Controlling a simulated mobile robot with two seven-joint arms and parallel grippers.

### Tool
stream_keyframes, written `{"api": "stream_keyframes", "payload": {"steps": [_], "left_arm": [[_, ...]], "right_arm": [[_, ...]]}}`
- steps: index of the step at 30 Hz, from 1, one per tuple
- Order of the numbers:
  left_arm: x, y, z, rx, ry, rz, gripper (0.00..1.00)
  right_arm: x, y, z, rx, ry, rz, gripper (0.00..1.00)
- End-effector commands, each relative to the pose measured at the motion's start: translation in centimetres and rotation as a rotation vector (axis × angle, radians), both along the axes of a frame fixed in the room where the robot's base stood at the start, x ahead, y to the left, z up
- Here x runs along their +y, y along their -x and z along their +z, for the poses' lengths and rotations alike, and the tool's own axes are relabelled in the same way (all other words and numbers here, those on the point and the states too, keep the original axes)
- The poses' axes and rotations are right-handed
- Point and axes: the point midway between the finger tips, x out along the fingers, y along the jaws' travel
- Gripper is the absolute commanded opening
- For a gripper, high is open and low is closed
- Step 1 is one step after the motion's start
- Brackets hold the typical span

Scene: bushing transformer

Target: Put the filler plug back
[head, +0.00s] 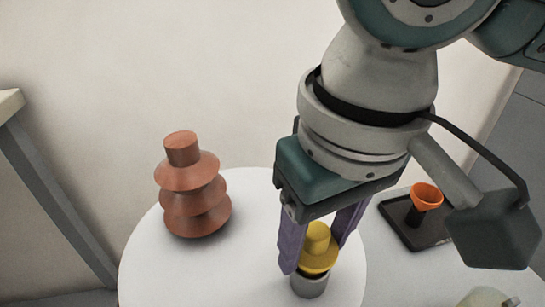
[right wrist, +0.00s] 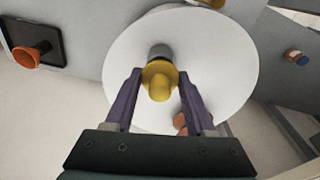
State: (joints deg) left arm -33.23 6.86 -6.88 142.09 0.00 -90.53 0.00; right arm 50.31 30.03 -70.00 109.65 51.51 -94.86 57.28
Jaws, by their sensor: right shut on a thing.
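The yellow filler plug (head: 317,250), with a knob and a wide flange, is between the purple fingers of my right gripper (head: 316,262), which is shut on it. It sits at the top of a short grey filler neck (head: 309,286) on the white round top (head: 150,262). I cannot tell whether it is seated or just above the neck. In the right wrist view the plug (right wrist: 159,84) is between the fingertips, with the grey neck (right wrist: 159,51) beyond it. My left gripper is not in view.
A brown ribbed bushing (head: 190,190) stands on the white top, left of my gripper. An orange funnel-shaped cup (head: 427,196) sits at a black tray (head: 440,231) to the right. A pale rounded object (head: 484,298) is at the bottom right edge. The white top's left front is clear.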

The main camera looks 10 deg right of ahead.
Motion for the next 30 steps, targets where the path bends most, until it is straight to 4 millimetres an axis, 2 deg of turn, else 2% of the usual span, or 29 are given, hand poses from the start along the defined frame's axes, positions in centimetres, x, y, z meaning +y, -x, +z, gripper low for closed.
{"api": "stream_keyframes", "payload": {"steps": [9, 10, 17, 26, 29, 30], "left_arm": [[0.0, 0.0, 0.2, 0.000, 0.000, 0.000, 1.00], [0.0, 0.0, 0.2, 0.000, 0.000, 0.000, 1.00], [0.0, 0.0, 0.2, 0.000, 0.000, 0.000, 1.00], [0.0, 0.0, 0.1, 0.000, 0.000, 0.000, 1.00], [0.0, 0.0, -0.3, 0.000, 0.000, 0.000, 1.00], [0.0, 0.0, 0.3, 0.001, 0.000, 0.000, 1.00]], "right_arm": [[0.0, 0.0, -0.7, 0.000, 0.001, 0.000, 0.02], [0.0, 0.0, -0.7, 0.000, 0.001, 0.000, 0.59], [0.0, 0.0, -0.7, 0.000, 0.001, 0.000, 0.84], [0.0, 0.0, -0.5, -0.001, 0.001, 0.001, 0.85], [0.0, -0.1, 0.5, -0.005, 0.000, 0.001, 0.85], [0.0, 0.0, 1.5, -0.002, -0.001, 0.001, 0.85]]}}
